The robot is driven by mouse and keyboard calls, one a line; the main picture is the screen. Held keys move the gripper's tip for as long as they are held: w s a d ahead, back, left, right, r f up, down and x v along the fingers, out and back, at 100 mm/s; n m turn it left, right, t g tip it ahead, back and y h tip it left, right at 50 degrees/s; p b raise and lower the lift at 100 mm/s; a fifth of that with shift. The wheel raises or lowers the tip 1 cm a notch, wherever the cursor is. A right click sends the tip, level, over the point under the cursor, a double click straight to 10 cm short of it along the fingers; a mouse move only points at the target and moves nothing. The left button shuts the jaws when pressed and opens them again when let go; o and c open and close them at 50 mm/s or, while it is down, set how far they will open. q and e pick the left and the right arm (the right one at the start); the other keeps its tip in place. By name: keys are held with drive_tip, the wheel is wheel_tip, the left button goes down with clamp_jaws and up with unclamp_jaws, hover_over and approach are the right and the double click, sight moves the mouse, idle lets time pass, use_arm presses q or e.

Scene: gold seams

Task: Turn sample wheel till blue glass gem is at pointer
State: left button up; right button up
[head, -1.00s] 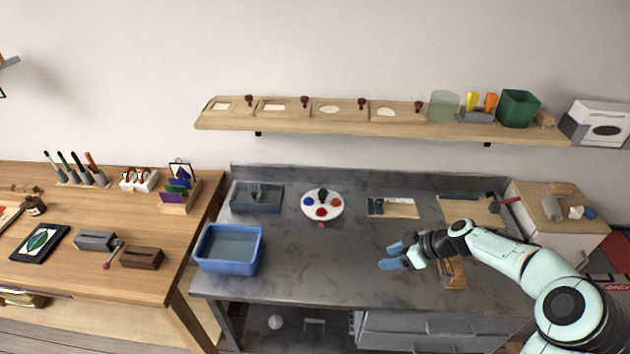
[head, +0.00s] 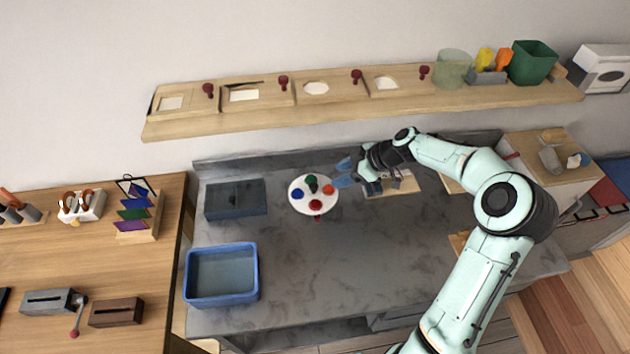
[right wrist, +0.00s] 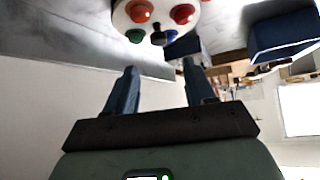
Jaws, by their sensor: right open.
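The sample wheel (head: 304,206) is a white disc on the grey bench. It carries a blue gem (head: 297,194) at its left, a green gem (head: 311,180) at the back, an orange-red gem (head: 328,189) at the right and a red gem (head: 315,204) at the front. A small red pointer (head: 318,218) sits at its front edge, by the red gem. My right gripper (head: 343,173) is open and empty at the wheel's right side. In the right wrist view, the wheel and its dark knob (right wrist: 157,37) lie beyond the fingertips. My left gripper is out of view.
A blue tub (head: 222,303) and a dark grey tray (head: 235,200) stand left of the wheel. A board (head: 392,187) lies right of it, under my right arm. A wooden shelf (head: 350,112) runs along the wall above. The bench front is clear.

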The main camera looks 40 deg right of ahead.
sight(314, 185)
drive_tip(key=p+x, duration=0.1)
drive_tip(key=x, duration=0.9)
drive_tip(key=shift+w, duration=0.2)
clamp_jaws()
